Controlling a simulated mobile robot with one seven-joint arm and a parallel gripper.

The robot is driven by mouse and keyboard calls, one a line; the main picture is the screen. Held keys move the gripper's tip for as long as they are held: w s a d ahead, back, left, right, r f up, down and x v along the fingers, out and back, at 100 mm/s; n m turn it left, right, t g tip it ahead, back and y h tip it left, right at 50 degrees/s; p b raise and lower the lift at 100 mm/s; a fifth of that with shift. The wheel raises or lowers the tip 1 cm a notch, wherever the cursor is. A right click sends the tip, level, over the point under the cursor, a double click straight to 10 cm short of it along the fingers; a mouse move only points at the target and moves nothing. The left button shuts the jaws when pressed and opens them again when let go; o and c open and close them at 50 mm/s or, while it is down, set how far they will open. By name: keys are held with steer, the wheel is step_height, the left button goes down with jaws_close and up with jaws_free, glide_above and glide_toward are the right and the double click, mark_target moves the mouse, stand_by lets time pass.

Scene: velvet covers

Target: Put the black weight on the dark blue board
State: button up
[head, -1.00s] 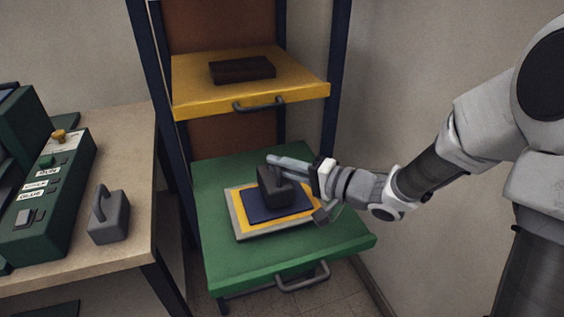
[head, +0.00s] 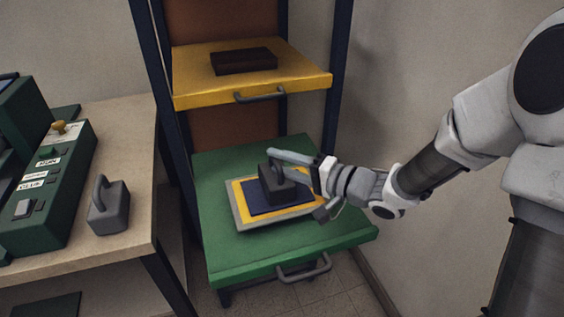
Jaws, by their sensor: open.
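The black weight (head: 282,191), a dark block with a loop handle on top, stands upright on the dark blue board (head: 258,207). The board lies inside a yellow border on a grey-edged plate on the green shelf. My gripper (head: 298,182) is open at the weight's right side. One finger reaches left past the top of the handle; the other is lower right, apart from the block. Whether a finger touches the handle is unclear.
The green shelf (head: 225,250) has a front handle. Above it, a yellow shelf (head: 200,92) bears a dark brown block (head: 243,61). On the left table (head: 120,130) are a grey weight (head: 109,213) and a green control box (head: 50,195). A wall stands close on the right.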

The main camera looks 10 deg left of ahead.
steer(key=shift+r, duration=0.2)
steer(key=p+v, duration=0.4)
steer(key=v, duration=0.7)
steer(key=w+d+r+n+t+h, duration=0.1)
steer(key=w+d+r+t+h, duration=0.2)
steer(key=w+d+t+h, duration=0.35)
steer(key=s+d+r+h, duration=0.1)
steer(key=d+r+h, duration=0.3)
steer(key=d+h, duration=0.5)
steer(key=s+d+r+g+h, duration=0.2)
steer(key=s+d+g, duration=0.15)
steer(key=s, duration=0.45)
steer(key=s+a+f+n+g+y, duration=0.1)
steer(key=s+a+g+y, duration=0.1)
steer(key=s, duration=1.1)
steer(key=shift+s+a+g, duration=0.15)
steer(key=shift+a+g, duration=0.5)
steer(key=shift+g, duration=0.05)
